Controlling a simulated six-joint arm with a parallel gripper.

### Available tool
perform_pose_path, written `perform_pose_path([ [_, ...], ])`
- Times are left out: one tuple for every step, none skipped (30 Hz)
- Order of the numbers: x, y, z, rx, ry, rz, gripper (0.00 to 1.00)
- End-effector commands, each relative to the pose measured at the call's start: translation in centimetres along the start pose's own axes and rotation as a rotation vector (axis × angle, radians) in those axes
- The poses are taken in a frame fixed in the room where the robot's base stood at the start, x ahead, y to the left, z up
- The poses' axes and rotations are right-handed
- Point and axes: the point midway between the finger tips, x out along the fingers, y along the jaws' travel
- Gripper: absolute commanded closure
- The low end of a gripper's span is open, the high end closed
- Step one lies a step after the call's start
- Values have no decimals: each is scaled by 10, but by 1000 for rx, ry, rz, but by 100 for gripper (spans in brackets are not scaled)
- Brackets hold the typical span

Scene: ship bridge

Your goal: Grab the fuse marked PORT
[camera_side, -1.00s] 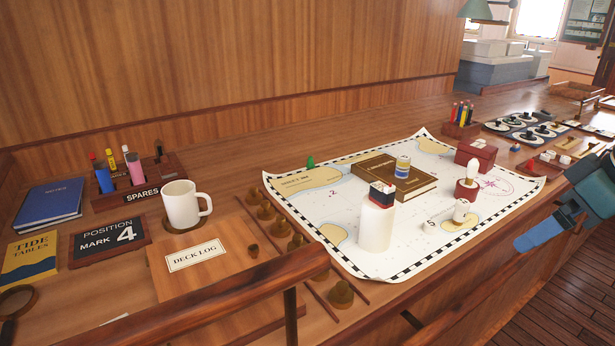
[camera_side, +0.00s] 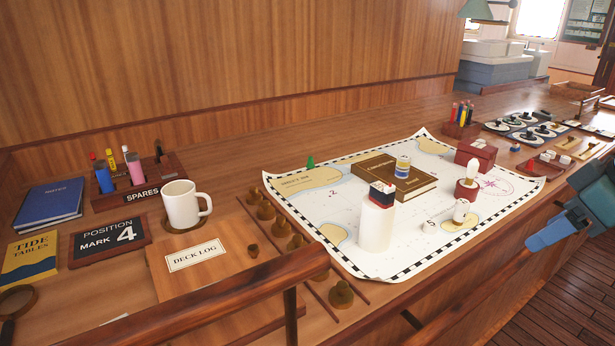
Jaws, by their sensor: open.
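I cannot read the word PORT on anything in view, so I cannot tell which thing is the fuse. A spares rack (camera_side: 140,190) at the left holds several coloured tubes, among them a pink one (camera_side: 135,168) and a blue one (camera_side: 104,179). A small white cylinder (camera_side: 461,210) is on the chart. My gripper (camera_side: 560,229), blue, is at the right edge, beyond the front edge of the desk. It is open and nothing shows between its fingers.
The chart (camera_side: 300,210) holds a tall white cylinder with a dark and red top (camera_side: 377,222), the brown book (camera_side: 420,185) and a red box (camera_side: 476,151). A white mug (camera_side: 181,206) stands beside the deck log (camera_side: 196,255). A wooden rail (camera_side: 250,288) runs along the front.

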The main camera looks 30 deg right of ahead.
Motion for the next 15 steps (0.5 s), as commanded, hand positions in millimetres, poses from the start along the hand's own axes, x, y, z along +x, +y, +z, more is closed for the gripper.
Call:
perform_pose_path([
  [0, 0, -1, -5, -2, 1, 45],
  [0, 1, -2, -10, -4, 2, 45],
  [0, 1, -4, -18, -7, 3, 45],
  [0, 2, -6, -27, -12, 4, 45],
  [0, 2, -8, -39, -17, 6, 45],
  [0, 4, -12, -57, -24, 8, 45],
  [0, 5, -15, -72, -30, 9, 45],
  [0, 6, -18, -91, -38, 11, 45],
  [0, 8, -24, -117, -48, 13, 45],
  [0, 9, -28, -139, -57, 15, 45],
  [1, 11, -32, -163, -66, 16, 45],
  [1, 13, -39, -197, -80, 17, 45],
  [2, 16, -44, -223, -91, 17, 45],
  [3, 18, -49, -250, -103, 17, 45],
  [4, 21, -56, -289, -117, 16, 45],
])
